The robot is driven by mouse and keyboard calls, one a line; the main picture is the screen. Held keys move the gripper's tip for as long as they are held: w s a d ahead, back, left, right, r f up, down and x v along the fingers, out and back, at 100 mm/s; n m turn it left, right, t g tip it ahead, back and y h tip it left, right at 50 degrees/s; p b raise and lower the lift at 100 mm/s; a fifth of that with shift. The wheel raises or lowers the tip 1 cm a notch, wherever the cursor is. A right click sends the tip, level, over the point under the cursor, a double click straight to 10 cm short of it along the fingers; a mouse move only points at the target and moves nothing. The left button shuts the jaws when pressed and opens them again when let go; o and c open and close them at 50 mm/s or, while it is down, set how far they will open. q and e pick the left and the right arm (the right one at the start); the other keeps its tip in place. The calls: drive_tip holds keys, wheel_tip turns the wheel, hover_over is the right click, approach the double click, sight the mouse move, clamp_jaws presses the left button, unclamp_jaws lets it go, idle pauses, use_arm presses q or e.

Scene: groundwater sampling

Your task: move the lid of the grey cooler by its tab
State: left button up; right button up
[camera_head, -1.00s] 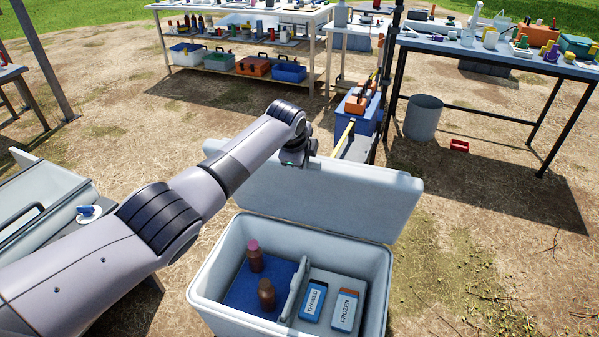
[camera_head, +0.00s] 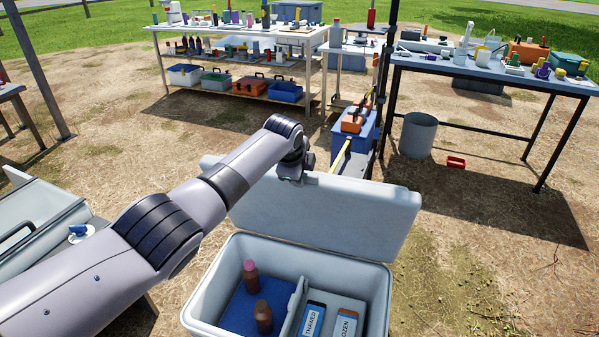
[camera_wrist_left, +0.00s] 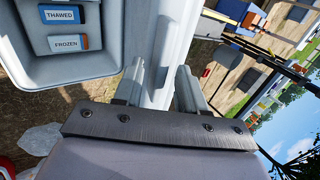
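The grey cooler (camera_head: 375,300) stands open at the bottom centre of the head view, with its lid (camera_head: 330,213) raised at the back and tilted backward. I cannot make out the tab or firm contact. My right gripper is not in view.
Inside the cooler are two brown bottles (camera_head: 251,279) on a blue pad and packs marked THAWED (camera_head: 311,320) and FROZEN (camera_head: 345,325). Another pale container (camera_head: 45,215) is at left. A blue box (camera_head: 352,142) stands behind the lid; tables stand farther back.

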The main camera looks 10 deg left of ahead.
use_arm(q)
drive_tip(key=p+v, duration=0.3)
drive_tip(key=v, duration=0.4)
idle(0.6)
